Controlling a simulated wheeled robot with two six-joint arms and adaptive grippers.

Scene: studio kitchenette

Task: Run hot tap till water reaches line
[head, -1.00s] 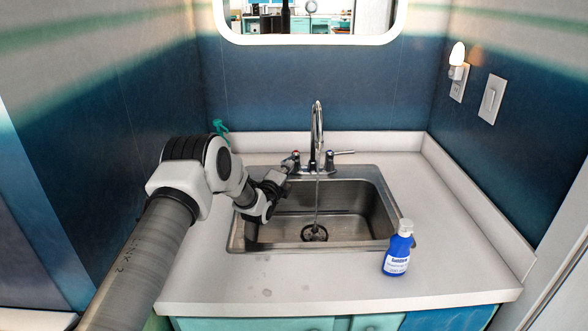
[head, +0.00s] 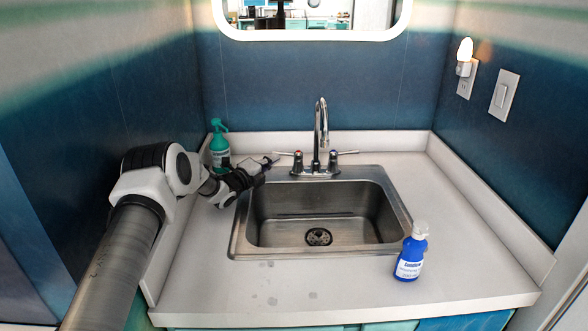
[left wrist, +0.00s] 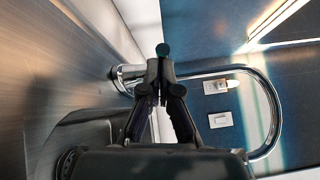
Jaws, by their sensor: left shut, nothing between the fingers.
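The chrome tap (head: 320,125) stands behind the steel sink (head: 262,217). Its left handle (head: 285,153), with a red mark at its base, points left. Its right handle (head: 347,152), with a blue mark, points right.
A blue soap bottle (head: 411,252) stands on the counter at the sink's front right corner. A green spray bottle (head: 219,146) stands at the back left, behind my left arm. The counter (head: 455,225) to the right is clear. Walls close in on both sides.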

